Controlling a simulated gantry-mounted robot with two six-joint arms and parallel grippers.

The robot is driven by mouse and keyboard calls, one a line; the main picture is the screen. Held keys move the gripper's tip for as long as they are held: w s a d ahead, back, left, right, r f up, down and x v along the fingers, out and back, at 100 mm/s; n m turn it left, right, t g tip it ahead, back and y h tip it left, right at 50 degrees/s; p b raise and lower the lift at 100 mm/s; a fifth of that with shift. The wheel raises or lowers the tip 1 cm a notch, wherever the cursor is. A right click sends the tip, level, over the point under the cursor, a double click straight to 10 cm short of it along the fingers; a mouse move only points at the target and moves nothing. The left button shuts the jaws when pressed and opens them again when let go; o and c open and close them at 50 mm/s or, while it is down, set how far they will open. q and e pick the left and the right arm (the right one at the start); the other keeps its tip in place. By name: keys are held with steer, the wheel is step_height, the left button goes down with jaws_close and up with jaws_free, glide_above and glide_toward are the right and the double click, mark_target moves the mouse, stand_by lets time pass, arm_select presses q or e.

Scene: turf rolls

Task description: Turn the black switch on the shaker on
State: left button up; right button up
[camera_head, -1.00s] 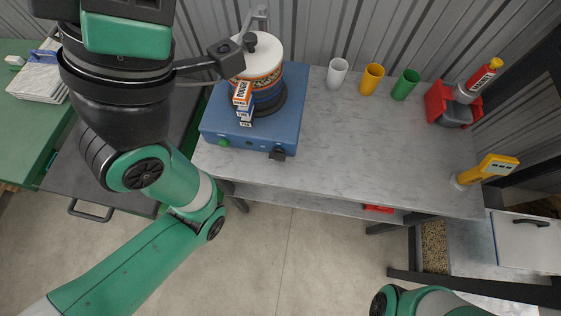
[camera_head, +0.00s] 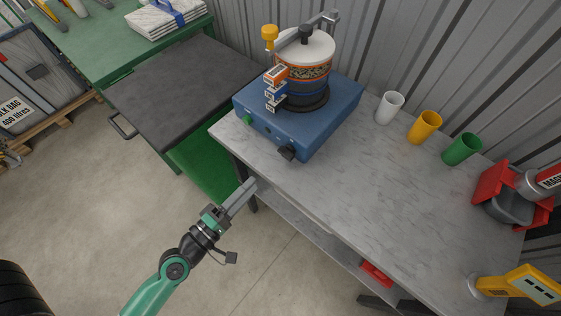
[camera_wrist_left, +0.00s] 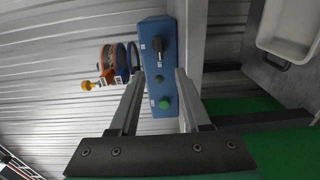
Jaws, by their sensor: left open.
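The shaker (camera_head: 318,130) is a blue box on the grey table, with a stack of round sieves (camera_head: 304,72) on top. Its black switch (camera_head: 287,153) is on the front face, at the right end; its angle is hard to tell. A green button (camera_head: 247,120) is at the left end. My left gripper (camera_head: 249,188) is open and empty, in front of the table edge, apart from the shaker and below the switch in the picture. In the left wrist view, the black switch (camera_wrist_left: 158,47) and green button (camera_wrist_left: 164,103) show ahead between the fingers (camera_wrist_left: 158,76). My right gripper is out of view.
White (camera_head: 389,107), yellow (camera_head: 425,127) and green (camera_head: 463,149) cups stand along the table's back. A red scale (camera_head: 492,185) and yellow device (camera_head: 520,287) are at the right. The table top (camera_head: 370,200) is clear in the middle.

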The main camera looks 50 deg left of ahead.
arm_select(q)
steer(key=p, duration=0.3)
glide_toward(283, 156)
steer(key=shift+w+a+r, duration=0.1)
steer(key=shift+w+r, duration=0.05)
steer(key=shift+w, duration=0.35)
steer(key=shift+w+a+r, duration=0.1)
steer(key=shift+w+r, duration=0.05)
steer(key=shift+w, duration=0.4)
steer(key=w, duration=0.4)
steer(key=w+p, duration=0.1)
steer(key=w, duration=0.1)
steer(key=shift+w+a+f, duration=0.2)
steer(key=shift+a+f, duration=0.1)
steer(key=shift+a, duration=0.05)
jaws_close()
